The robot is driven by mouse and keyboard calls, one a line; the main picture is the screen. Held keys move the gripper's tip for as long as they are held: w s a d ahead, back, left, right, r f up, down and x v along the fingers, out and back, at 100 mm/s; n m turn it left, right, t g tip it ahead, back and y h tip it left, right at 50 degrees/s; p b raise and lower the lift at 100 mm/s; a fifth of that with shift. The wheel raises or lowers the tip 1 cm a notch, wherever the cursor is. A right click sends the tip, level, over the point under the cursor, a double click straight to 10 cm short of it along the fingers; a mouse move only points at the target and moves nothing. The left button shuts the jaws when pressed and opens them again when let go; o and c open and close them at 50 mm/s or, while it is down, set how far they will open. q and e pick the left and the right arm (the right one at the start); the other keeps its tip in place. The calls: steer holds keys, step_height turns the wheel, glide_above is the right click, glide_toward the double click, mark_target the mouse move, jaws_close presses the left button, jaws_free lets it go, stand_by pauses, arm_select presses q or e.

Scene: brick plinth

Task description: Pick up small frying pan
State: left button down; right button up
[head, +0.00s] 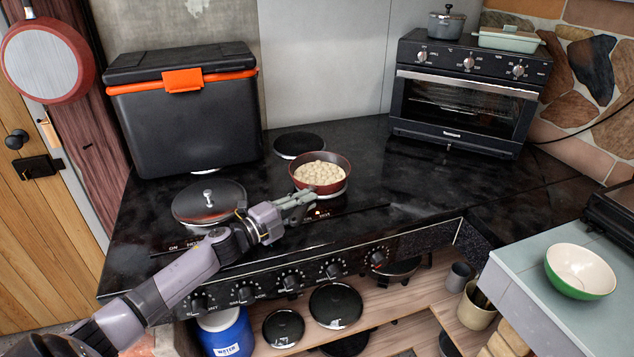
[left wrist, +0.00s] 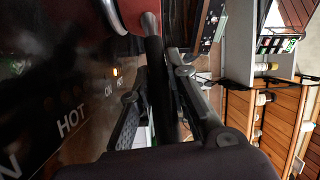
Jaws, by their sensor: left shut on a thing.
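The small frying pan (head: 343,181) is red and holds pale round food. It sits at a burner on the black stovetop, its handle toward the front. My left gripper (head: 303,199) reaches in from the left and is at the pan's near side, shut on its handle. In the left wrist view, the dark handle (left wrist: 155,70) runs between the two fingers, and the red pan side (left wrist: 128,14) shows at the top. The head view hides most of the handle behind the gripper. I cannot tell whether the pan touches the burner. My right gripper is not in view.
A lidded pan (head: 208,203) stands left of my gripper. A black cooler box (head: 185,125) stands behind it. A toaster oven (head: 465,100) is at the back right. A green-white bowl (head: 580,271) sits on the right counter. The stovetop right of the pan is clear.

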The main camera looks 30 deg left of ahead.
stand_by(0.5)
arm_select(q)
steer(key=shift+r, duration=0.2)
